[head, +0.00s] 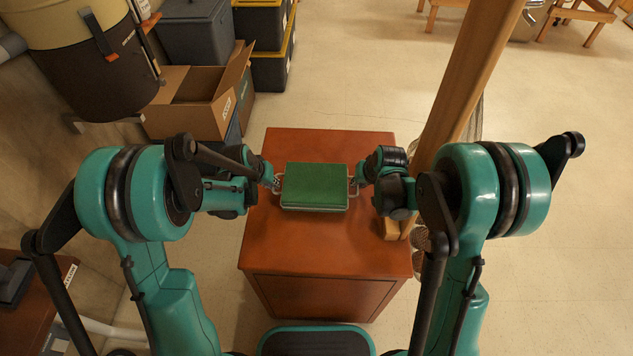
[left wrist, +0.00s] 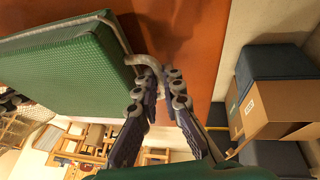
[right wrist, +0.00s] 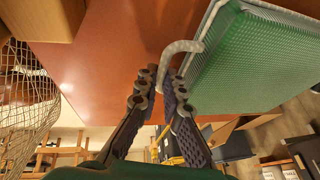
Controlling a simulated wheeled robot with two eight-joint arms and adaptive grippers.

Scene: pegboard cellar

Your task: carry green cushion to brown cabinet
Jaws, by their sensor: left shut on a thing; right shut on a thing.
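The green cushion (head: 315,186) is a flat green block in a pale frame with a loop handle at each end. In the head view it is over the top of the brown cabinet (head: 325,258); I cannot tell whether it touches. My left gripper (head: 273,185) is shut on the cushion's left handle, which also shows in the left wrist view (left wrist: 150,62). My right gripper (head: 355,183) is shut on the right handle, seen in the right wrist view (right wrist: 172,60). The cushion looks level.
An open cardboard box (head: 190,100) and dark bins (head: 195,30) stand behind to the left. A wooden post (head: 465,85) rises close to the cabinet's right side. The cabinet top around the cushion is bare. Open floor (head: 350,60) lies beyond.

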